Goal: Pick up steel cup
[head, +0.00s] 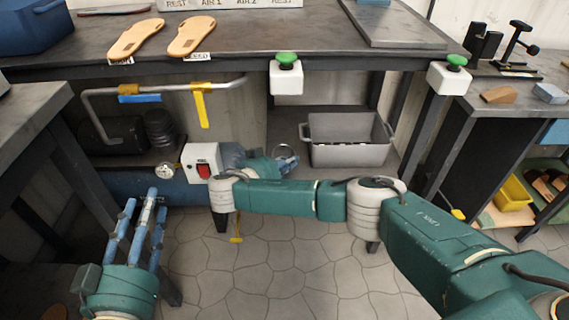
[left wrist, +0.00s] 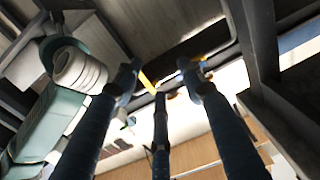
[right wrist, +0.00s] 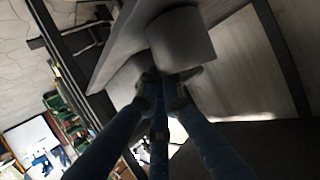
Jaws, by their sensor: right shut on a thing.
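A small shiny round thing, which looks like the steel cup (head: 286,151), shows at the tip of my right gripper (head: 268,165), in front of the lower shelf and left of the grey bin. In the right wrist view the cup appears as a grey cylinder (right wrist: 183,38) just past my fingertips (right wrist: 160,88). The fingers are closed together on a part at its lower edge, perhaps a handle; the exact grip is dark. My left gripper (head: 143,205) is empty and open at the lower left, fingers upward; its spread fingers also show in the left wrist view (left wrist: 162,82).
A grey bin (head: 350,153) stands on the lower shelf. Two sandal soles (head: 190,37) lie on the upper bench (head: 240,45). Tiled floor below is clear.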

